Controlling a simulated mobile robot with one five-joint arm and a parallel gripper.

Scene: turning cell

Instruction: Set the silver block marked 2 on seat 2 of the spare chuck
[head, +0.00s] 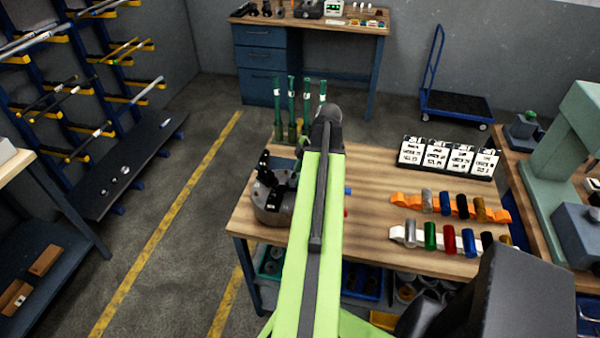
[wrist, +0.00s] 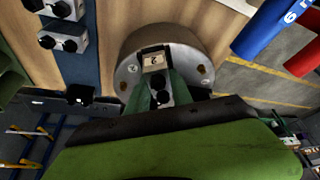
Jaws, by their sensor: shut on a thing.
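The spare chuck (head: 271,207) is a round grey disc on the workbench, left of my arm in the head view. It also shows in the wrist view (wrist: 192,47), with brassy round spots on its face. My gripper (wrist: 161,88) is over the chuck, its green fingers shut on a silver block (wrist: 156,82) with dark holes. A pale face marked 2 (wrist: 153,62) shows at the block's far end, over the chuck's face. I cannot tell whether the block touches the chuck.
Other silver blocks (wrist: 63,37) lie left of the chuck in the wrist view. Red (wrist: 300,58) and blue (wrist: 270,28) cylinders are at upper right. In the head view, green-handled tools (head: 291,110) stand behind the chuck, and coloured cylinders (head: 430,236) lie in racks at right.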

